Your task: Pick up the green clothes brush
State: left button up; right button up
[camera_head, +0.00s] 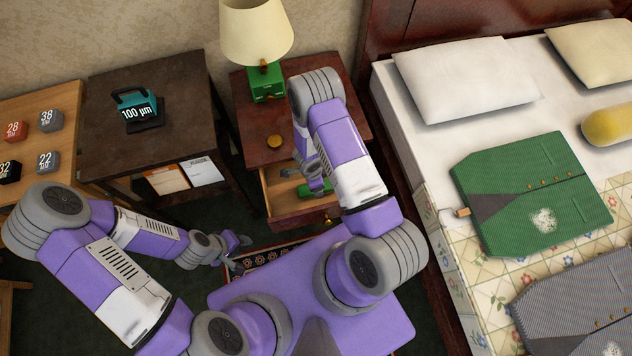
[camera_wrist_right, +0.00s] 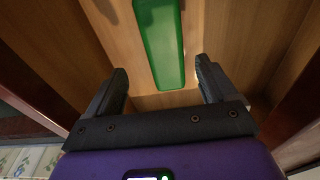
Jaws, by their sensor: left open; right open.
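The green clothes brush (camera_wrist_right: 160,42) lies in an open wooden drawer (camera_head: 277,192). In the head view only a small green part of the brush (camera_head: 304,190) shows beside my right gripper. In the right wrist view my right gripper (camera_wrist_right: 161,78) is open, its two fingers on either side of the brush's line with clear gaps. The brush's far end runs out of that view. My right gripper (camera_head: 318,180) reaches down into the drawer in the head view, partly hidden by its arm. My left gripper (camera_head: 238,251) is open and empty, low over the floor.
The nightstand (camera_head: 245,118) carries a lamp (camera_head: 256,32) with a green base. A dark table (camera_head: 185,85) stands left of it. The bed, with a green waistcoat (camera_head: 540,170), is close on the right. The drawer's walls are near the gripper.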

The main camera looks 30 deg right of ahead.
jog(key=f, duration=0.2)
jog(key=f+b, duration=0.1)
jog(key=f, duration=0.1)
jog(key=f+b, duration=0.1)
jog(key=f, duration=0.2)
jog(key=shift+w+d, duration=0.3)
jog(key=shift+d, duration=0.05)
jog(key=shift+c, duration=0.4)
jog(key=c, duration=1)
jog(key=shift+r, duration=0.1)
jog(key=shift+c, duration=0.2)
notch_tip(320, 180, up, 10)
jog(key=p, duration=0.4)
